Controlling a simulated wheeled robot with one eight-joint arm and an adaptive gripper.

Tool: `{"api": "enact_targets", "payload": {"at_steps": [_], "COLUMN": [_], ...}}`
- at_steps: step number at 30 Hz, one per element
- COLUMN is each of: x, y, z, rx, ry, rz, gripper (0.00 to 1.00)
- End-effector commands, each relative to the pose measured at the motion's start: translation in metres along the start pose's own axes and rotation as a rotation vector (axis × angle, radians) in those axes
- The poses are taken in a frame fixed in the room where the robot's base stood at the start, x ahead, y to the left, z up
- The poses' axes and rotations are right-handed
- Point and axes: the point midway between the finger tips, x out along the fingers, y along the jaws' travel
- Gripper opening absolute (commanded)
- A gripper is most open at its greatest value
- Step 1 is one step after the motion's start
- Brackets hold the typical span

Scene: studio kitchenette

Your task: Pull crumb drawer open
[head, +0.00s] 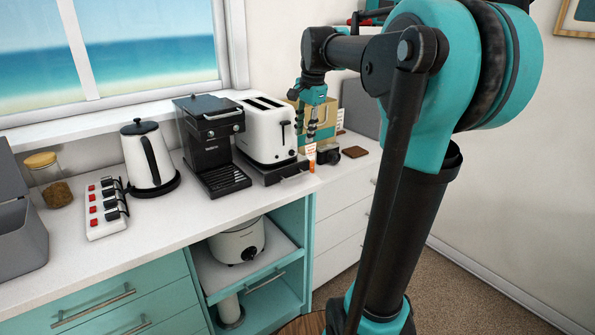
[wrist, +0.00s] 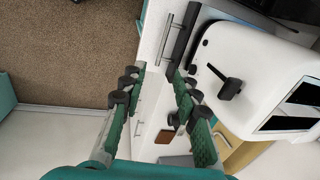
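The white toaster (head: 267,130) stands on the counter with a dark low crumb drawer (head: 285,169) at its base. In the wrist view the toaster (wrist: 262,80) is at the right, and the dark drawer front (wrist: 183,42) lies beside it with a silver bar handle (wrist: 163,38). How far the drawer is out I cannot tell. My gripper (head: 311,135) points down at the toaster's right end. In the wrist view my gripper (wrist: 155,72) is open and empty, its fingertips near the lower end of the drawer front. Contact cannot be told.
A small orange item (head: 311,155), a black camera (head: 328,155) and a brown flat item (head: 355,152) lie right of the toaster. A tan box (head: 326,112) stands behind. A black coffee machine (head: 211,140) and a kettle (head: 147,157) stand left. Floor (head: 450,285) in front is clear.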

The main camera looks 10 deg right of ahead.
Motion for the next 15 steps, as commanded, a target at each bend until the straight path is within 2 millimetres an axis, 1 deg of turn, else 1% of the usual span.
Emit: {"api": "enact_targets", "payload": {"at_steps": [1, 3, 6, 8, 11, 15], "x": [-0.007, -0.012, -0.009, -0.003, 0.013, 0.04], "y": [-0.004, -0.007, -0.009, -0.009, -0.009, -0.008], "z": [-0.002, -0.003, -0.003, -0.003, -0.003, -0.002], "rx": [0.024, 0.049, 0.059, 0.059, 0.058, 0.057], "ry": [-0.004, -0.007, -0.008, -0.008, -0.008, -0.008], "rz": [0.003, 0.006, 0.007, 0.007, 0.007, 0.006], "gripper": [0.31, 0.31, 0.31, 0.31, 0.31, 0.31]}}
